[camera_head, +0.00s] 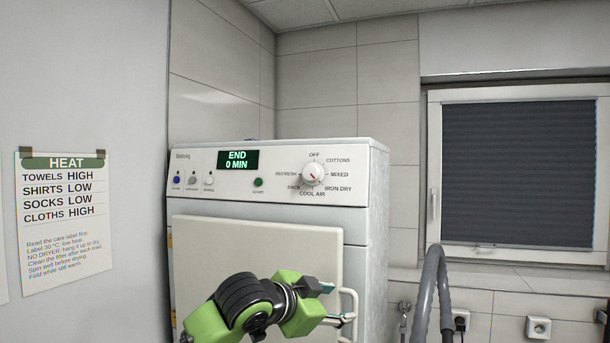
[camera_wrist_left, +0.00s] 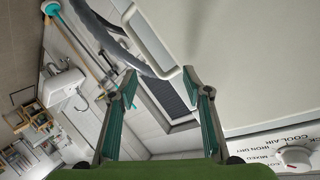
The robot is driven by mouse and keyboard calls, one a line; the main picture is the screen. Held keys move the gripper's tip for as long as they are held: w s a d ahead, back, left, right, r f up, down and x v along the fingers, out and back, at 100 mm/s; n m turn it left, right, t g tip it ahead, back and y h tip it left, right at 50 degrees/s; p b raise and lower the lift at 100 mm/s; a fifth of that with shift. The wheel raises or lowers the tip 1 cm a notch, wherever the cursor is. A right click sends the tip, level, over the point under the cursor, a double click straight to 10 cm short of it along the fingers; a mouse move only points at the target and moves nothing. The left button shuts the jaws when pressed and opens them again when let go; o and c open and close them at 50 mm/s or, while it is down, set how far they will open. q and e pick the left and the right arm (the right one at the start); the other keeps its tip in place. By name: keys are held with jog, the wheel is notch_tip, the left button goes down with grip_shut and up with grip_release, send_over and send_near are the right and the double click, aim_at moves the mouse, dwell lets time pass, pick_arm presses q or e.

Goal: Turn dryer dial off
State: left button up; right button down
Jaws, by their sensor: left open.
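The dryer dial (camera_head: 313,174) is a round white knob with a red mark on the upper right of the white dryer front (camera_head: 220,205). OFF is printed above it, with COTTONS, MIXED, IRON DRY, COOL AIR and other labels around it. The exact setting is too small to tell. The dial also shows at the lower right of the left wrist view (camera_wrist_left: 293,157). My left gripper (camera_head: 335,304) is open and empty, below the dial near the door handle, not touching the dial. Its two fingers show apart in the left wrist view (camera_wrist_left: 160,80). My right gripper is not in view.
The display (camera_head: 238,159) reads END 0 MIN. Several small buttons line the panel left of the dial. The closed-looking door has a white handle (camera_head: 354,310) beside my left gripper. A grey hose (camera_head: 432,285) stands to the right. A heat notice (camera_head: 64,220) hangs left.

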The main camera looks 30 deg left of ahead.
pick_arm(q)
jog(key=s+a+r+t+y, duration=0.1)
jog(key=s+a+r, duration=0.15)
jog(key=r, duration=0.45)
jog(key=s+a+r+t, duration=0.1)
jog(key=a+r, duration=0.2)
jog(key=r, duration=0.4)
jog(key=n+t, duration=0.1)
jog(key=t, duration=0.1)
send_near(308, 174)
jog(key=shift+y, duration=0.3)
jog(key=w+p, duration=0.6)
jog(key=w, duration=0.1)
jog(key=shift+w+r, duration=0.1)
jog(key=shift+w, duration=0.05)
jog(key=shift+w+p, duration=0.5)
jog(key=shift+w, duration=0.2)
jog(key=c, duration=1.1)
